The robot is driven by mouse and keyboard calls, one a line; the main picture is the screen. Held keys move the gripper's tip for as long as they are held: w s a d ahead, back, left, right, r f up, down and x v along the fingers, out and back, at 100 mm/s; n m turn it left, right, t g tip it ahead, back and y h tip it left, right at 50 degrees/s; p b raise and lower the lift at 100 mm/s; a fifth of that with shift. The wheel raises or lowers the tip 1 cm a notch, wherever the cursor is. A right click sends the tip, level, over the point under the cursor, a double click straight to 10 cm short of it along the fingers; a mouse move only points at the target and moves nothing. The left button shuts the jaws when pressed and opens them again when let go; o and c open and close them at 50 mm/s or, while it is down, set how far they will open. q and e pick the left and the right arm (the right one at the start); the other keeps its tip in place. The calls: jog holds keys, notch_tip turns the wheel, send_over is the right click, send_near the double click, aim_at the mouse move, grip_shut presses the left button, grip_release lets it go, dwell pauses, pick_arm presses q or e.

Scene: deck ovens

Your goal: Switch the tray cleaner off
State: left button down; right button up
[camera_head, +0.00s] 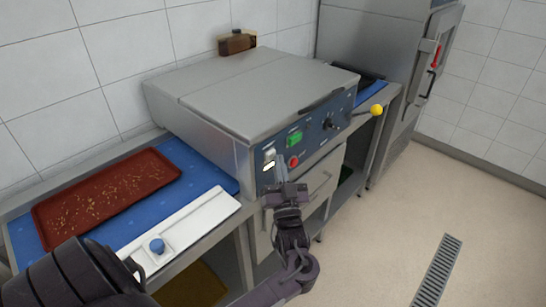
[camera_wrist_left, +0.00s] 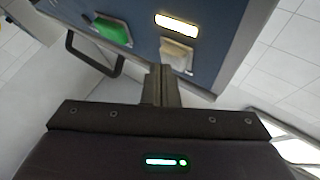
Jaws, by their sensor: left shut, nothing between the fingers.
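The tray cleaner (camera_head: 235,85) is a steel box with a dark blue front panel, standing on the counter. At the panel's left end are a pale switch (camera_head: 269,153) and a lit white lamp (camera_head: 268,168). To their right are a green button (camera_head: 294,138) and a red button (camera_head: 293,161). My left gripper (camera_head: 281,168) is shut and empty, in front of the panel near the switch. In the left wrist view its fingertips (camera_wrist_left: 161,72) lie just beside the pale switch (camera_wrist_left: 177,55), with the lit lamp (camera_wrist_left: 177,23) beyond. I cannot tell whether they touch. My right gripper is out of view.
A lever with a yellow ball (camera_head: 376,110) sticks out from the panel's right side. A brown crumb-covered tray (camera_head: 107,197) lies on the blue surface to the left, behind a white strip with a blue knob (camera_head: 157,246). The floor at right is clear.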

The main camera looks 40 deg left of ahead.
pick_arm(q)
jog(key=shift+a, duration=0.1)
dwell(0.4)
jog(key=shift+a, duration=0.35)
jog(key=shift+d, duration=0.35)
dwell(0.4)
jog(key=d, duration=0.6)
jog(key=shift+s, duration=0.25)
